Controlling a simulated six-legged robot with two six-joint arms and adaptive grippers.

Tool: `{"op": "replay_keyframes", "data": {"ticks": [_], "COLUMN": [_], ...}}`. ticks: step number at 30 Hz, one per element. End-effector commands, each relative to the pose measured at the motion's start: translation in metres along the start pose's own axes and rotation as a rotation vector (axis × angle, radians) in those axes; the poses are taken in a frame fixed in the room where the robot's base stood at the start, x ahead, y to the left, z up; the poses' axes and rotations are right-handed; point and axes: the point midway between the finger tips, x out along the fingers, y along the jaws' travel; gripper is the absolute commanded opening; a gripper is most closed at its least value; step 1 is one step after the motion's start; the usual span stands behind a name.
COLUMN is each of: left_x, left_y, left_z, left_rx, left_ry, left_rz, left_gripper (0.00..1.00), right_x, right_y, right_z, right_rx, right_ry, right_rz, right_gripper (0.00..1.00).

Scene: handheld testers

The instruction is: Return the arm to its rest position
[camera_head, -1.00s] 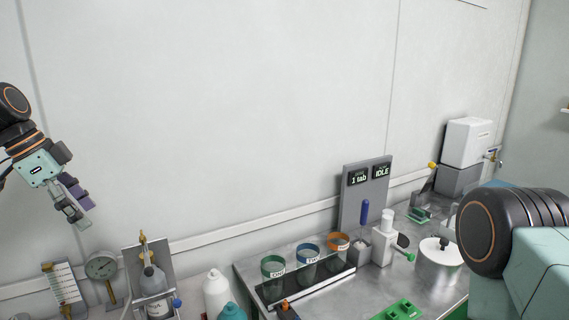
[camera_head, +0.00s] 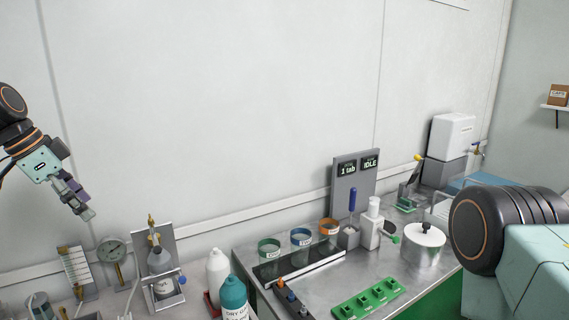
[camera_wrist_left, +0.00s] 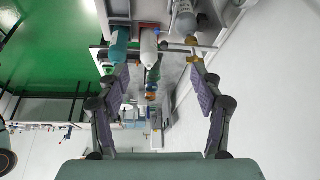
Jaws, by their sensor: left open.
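My left gripper (camera_head: 76,197) hangs at the left of the head view, in front of the pale wall and above the bench's left part. It points down to the right. In the left wrist view its two fingers (camera_wrist_left: 158,75) are spread wide with nothing between them. It is apart from the bench items. My right arm shows at the right edge of the head view as a dark joint and pale green links; its gripper is out of view.
Below the left gripper stand a dial gauge (camera_head: 112,250), a bottle in a stand (camera_head: 163,287), a white bottle (camera_head: 218,268) and a teal bottle (camera_head: 233,297). A steel bench (camera_head: 330,280) holds cups, a green tray (camera_head: 368,298) and a round pot (camera_head: 424,245). Air around the gripper is clear.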

Motion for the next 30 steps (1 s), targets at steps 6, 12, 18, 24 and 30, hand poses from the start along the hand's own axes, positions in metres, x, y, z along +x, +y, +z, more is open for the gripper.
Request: {"op": "replay_keyframes", "data": {"ticks": [6, 12, 18, 24, 30], "left_x": [0.017, 0.055, 0.140, 0.236, 0.307], "left_y": [-0.019, -0.019, 0.015, 0.087, 0.178], "left_z": [-0.010, -0.022, -0.013, 0.027, 0.088], "left_rx": [-0.175, -0.373, -0.601, -0.796, -0.926], "left_ry": [0.061, 0.133, 0.178, 0.172, 0.112], "left_rz": [-0.118, -0.223, -0.294, -0.325, -0.325], "left_gripper": [0.66, 0.66, 0.66, 0.66, 0.66], "right_x": [0.000, 0.002, 0.012, 0.027, 0.042], "right_y": [0.000, 0.000, 0.000, 0.000, 0.000], "right_z": [0.000, 0.000, 0.000, 0.000, 0.000], "right_rx": [0.000, 0.000, 0.000, 0.000, 0.000], "right_ry": [0.000, 0.000, 0.000, 0.000, 0.000], "right_rz": [0.000, 0.000, 0.000, 0.000, 0.000], "right_gripper": [0.40, 0.40, 0.40, 0.40, 0.40]}}
